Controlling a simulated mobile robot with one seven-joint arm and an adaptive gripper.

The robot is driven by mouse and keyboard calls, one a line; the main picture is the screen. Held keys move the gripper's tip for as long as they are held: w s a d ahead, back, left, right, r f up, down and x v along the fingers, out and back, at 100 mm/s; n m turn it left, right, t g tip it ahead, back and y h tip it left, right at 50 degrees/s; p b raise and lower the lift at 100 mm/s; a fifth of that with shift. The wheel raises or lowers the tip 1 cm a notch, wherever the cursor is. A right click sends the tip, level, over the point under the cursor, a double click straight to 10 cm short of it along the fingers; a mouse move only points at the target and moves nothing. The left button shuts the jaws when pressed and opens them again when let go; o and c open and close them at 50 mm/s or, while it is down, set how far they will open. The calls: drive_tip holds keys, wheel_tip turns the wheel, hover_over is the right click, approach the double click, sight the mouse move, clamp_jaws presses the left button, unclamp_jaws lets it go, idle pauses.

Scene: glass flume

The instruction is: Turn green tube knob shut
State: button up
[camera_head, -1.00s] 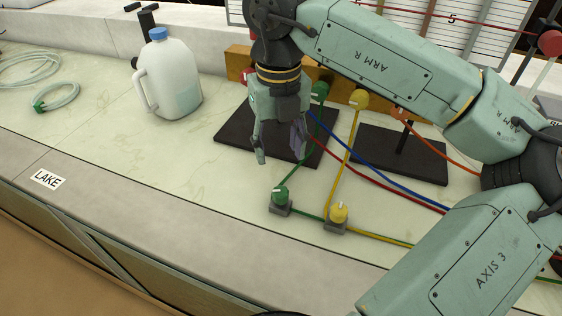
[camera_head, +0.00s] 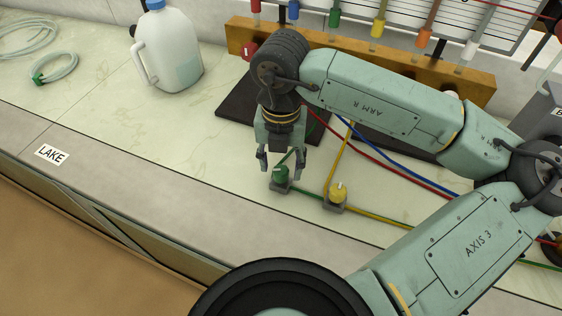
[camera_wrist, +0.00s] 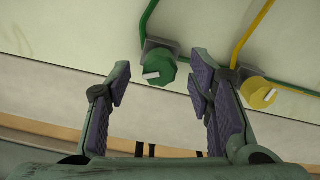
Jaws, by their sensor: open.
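The green tube knob (camera_head: 281,173) sits on a small grey block near the front of the bench, on the green tube (camera_head: 305,191). In the wrist view the green knob (camera_wrist: 160,69) has a white pointer mark and lies beyond the fingertips, between the two finger lines. My gripper (camera_head: 281,164) is open and empty, pointing down just above and behind the knob. In the wrist view my gripper (camera_wrist: 163,85) shows both purple-padded fingers spread apart. I cannot tell whether any finger touches the knob.
A yellow knob (camera_head: 337,192) stands close to the right of the green one; it also shows in the wrist view (camera_wrist: 258,93). Blue and red tubes run behind. A white jug (camera_head: 172,52) stands at the back left.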

drive_tip(key=shift+f, duration=0.75)
drive_tip(key=shift+c, duration=0.5)
clamp_jaws()
drive_tip(key=shift+f+b, duration=0.15)
drive_tip(key=shift+b, duration=0.15)
